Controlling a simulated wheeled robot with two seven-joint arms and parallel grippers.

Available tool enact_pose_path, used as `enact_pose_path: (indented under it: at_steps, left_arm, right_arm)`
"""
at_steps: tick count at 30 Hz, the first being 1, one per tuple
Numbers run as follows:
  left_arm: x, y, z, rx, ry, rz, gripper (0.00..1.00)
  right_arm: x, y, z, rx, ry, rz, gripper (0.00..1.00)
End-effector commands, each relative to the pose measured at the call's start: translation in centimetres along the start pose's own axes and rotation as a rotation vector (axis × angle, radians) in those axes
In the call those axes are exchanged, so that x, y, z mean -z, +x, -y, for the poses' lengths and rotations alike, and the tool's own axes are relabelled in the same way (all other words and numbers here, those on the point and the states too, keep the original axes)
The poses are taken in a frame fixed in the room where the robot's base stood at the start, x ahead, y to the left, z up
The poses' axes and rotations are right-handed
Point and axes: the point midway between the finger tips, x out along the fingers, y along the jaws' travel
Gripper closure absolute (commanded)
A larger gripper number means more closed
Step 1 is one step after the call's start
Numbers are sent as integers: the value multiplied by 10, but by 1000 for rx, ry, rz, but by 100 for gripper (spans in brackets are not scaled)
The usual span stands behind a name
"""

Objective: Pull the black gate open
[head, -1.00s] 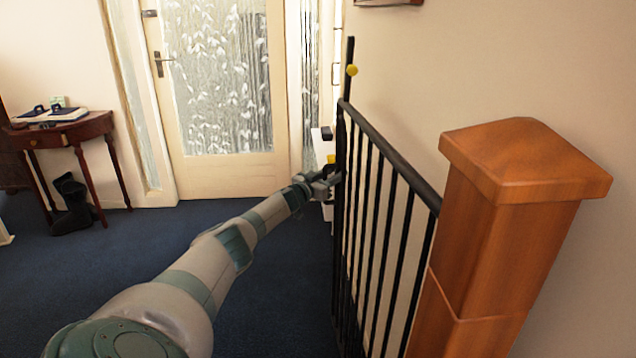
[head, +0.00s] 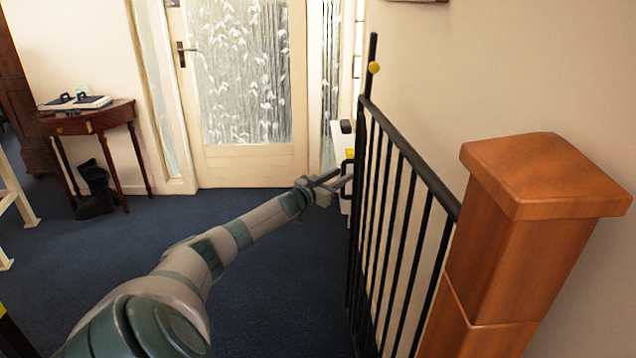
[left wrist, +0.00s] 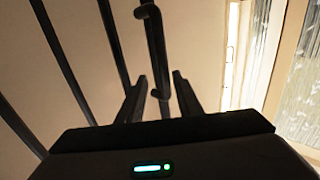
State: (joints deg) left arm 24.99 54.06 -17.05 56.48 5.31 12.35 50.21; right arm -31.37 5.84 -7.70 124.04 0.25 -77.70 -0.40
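The black gate (head: 408,176) of upright bars runs away from the wooden post (head: 530,230) toward the door side of the room. In the left wrist view, a black bar handle (left wrist: 157,45) with bent ends shows beside the gate's bars (left wrist: 62,45). My left gripper (head: 340,183) is beside the gate's far end. In the left wrist view, its two fingers (left wrist: 158,78) are apart, with the handle's lower end between them and a gap visible on each side. Whether either finger touches the handle is unclear. My right gripper is not in view.
A wooden side table (head: 95,119) with black boots (head: 95,192) by it stands at the left. A glazed door (head: 245,90) is behind. A white object (head: 340,140) is partly hidden behind the gate's far end.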

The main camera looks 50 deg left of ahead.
Motion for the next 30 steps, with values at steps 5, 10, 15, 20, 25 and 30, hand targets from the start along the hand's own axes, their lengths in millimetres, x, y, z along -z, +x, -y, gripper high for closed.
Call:
enact_pose_path:
  at_steps: [5,10,15,20,25,30]
  left_arm:
    - [0,-18,0,-1,0,2,68]
    - [0,-34,0,-1,0,1,68]
    - [0,-50,0,0,0,2,68]
    - [0,-66,0,0,0,1,68]
    - [0,-82,0,0,-1,1,68]
    - [1,-94,1,2,-1,0,68]
  right_arm:
    - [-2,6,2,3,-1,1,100]
    - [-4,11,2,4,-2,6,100]
    - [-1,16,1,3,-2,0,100]
    - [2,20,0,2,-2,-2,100]
    - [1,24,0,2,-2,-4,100]
    - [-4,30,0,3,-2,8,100]
